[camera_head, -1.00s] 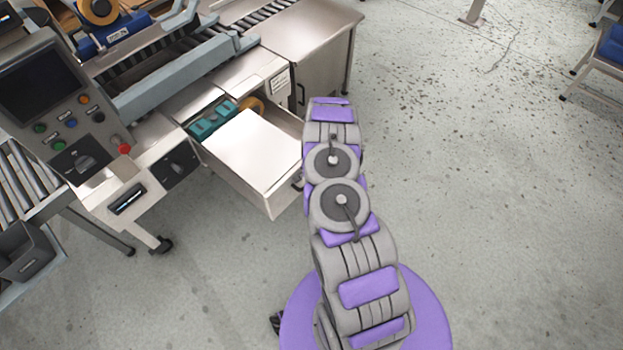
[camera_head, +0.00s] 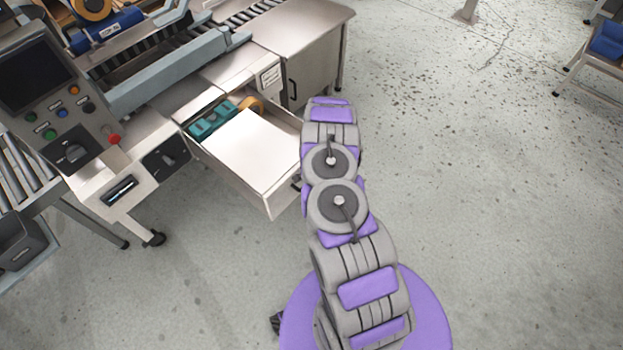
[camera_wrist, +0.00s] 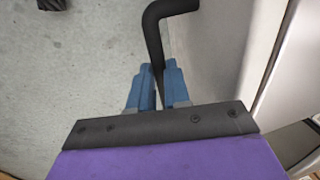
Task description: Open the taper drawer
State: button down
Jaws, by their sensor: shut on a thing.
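The taper drawer (camera_head: 236,181) is pulled well out of the machine in the head view. A white flat item (camera_head: 254,149), a teal tray or tool (camera_head: 212,120) and an orange roll (camera_head: 252,104) show inside it. In the wrist view the drawer's black bar handle (camera_wrist: 154,38) bends down between the blue fingertips of my gripper (camera_wrist: 160,85). My gripper is shut on the handle. In the head view my arm hides the gripper, and only a small dark part of the handle (camera_head: 296,182) shows at the drawer front.
A control panel (camera_head: 62,100) with buttons and a red knob stands at the left. A roller conveyor (camera_head: 20,170) and a dark bin (camera_head: 22,245) are at the far left. A steel cabinet (camera_head: 300,50) stands behind the drawer.

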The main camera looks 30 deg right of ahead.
jog(key=c, duration=1.1)
grip_release()
jog(key=shift+r, duration=0.1)
jog(key=s+r+p, duration=0.1)
jog(key=r+p, duration=0.1)
jog(key=r, duration=0.6)
jog(key=s+d+r+p, duration=0.1)
jog(key=s+r+p, duration=0.1)
jog(key=r, duration=0.6)
jog(key=shift+r+p, duration=0.35)
jog(key=shift+p, duration=0.45)
jog(key=shift+r, duration=0.1)
